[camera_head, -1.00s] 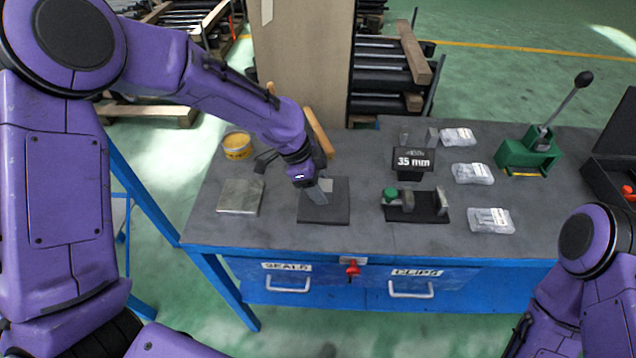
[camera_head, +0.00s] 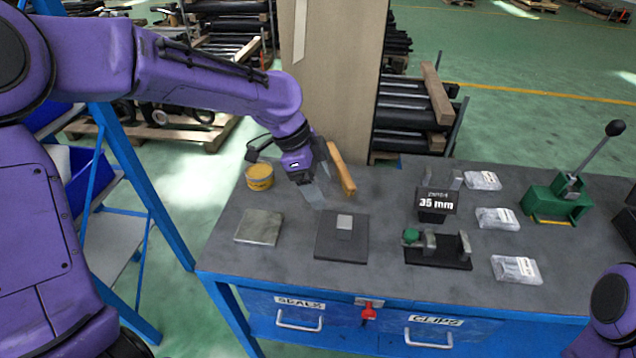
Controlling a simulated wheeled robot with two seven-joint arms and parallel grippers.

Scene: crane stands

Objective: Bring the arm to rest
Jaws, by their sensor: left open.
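My left gripper (camera_head: 324,183) is open and empty, pointing down above the workbench (camera_head: 385,277), behind the dark square pad (camera_head: 328,249). A small grey metal block (camera_head: 344,222) sits on that pad, apart from the gripper. My left arm (camera_head: 205,82) reaches in from the left, stretched over the bench's back left part. Part of my right arm (camera_head: 612,305) shows at the lower right edge; its gripper is out of the picture.
A yellow tin (camera_head: 260,177), a wooden bar (camera_head: 341,169) and a grey plate (camera_head: 259,227) lie near the left arm. A 35 mm sign (camera_head: 437,201), a black fixture (camera_head: 438,252), several clear bags (camera_head: 516,269) and a green lever press (camera_head: 560,205) stand to the right.

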